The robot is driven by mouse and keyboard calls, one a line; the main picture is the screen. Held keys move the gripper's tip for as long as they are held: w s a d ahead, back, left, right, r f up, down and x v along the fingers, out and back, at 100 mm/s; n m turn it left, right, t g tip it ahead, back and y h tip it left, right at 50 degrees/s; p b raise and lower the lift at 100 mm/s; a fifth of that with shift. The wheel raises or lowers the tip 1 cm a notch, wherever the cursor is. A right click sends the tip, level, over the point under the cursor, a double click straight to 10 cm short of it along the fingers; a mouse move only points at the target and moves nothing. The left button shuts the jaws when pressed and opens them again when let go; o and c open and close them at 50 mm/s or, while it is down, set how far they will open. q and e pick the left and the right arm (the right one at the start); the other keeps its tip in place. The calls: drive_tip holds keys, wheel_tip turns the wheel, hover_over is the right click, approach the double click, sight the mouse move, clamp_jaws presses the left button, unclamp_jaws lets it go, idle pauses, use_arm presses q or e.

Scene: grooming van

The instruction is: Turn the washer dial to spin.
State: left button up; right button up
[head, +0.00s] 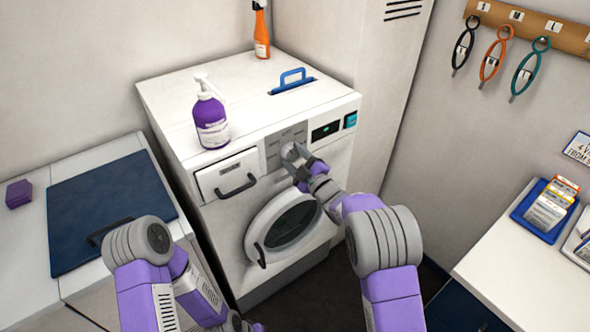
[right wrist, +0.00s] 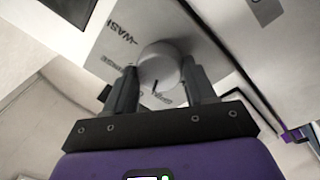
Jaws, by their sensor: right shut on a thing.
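The washer (head: 222,215) is a white front-loader with a round door. Its dial (head: 290,152) is a light grey knob on a grey panel, left of the dark display. My right gripper (head: 297,162) is at the dial from the front. In the right wrist view, the two fingers (right wrist: 157,82) are shut on either side of the dial (right wrist: 160,66). A dark mark on the dial points down in that view. The panel reads WASH (right wrist: 122,34), with a label that looks like RINSE below it; another label is partly hidden.
A purple pump bottle (head: 210,118), a blue-handled item (head: 292,82) and an orange spray bottle (head: 261,35) stand on the washer top. The detergent drawer (head: 228,173) is left of the dial. A counter (head: 505,235) with a blue tray stands at right.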

drive_tip(key=n+b, duration=0.3)
drive_tip(key=shift+d+f+b, duration=0.1)
drive_tip(key=shift+b, duration=0.2)
drive_tip(key=shift+n+y+b, duration=0.3)
drive_tip(key=shift+n+b, duration=0.4)
drive_tip(key=shift+b, duration=0.05)
drive_tip(key=shift+r, duration=0.2)
drive_tip(key=o, duration=1)
drive_tip(key=shift+o, duration=0.2)
drive_tip(key=shift+f, duration=0.1)
drive_tip(key=r+v, duration=0.1)
drive_tip(key=v, duration=0.6)
drive_tip(key=shift+s+d+f+p, duration=0.15)
drive_tip(key=shift+d+f+p, duration=0.05)
drive_tip(key=shift+f+p, duration=0.2)
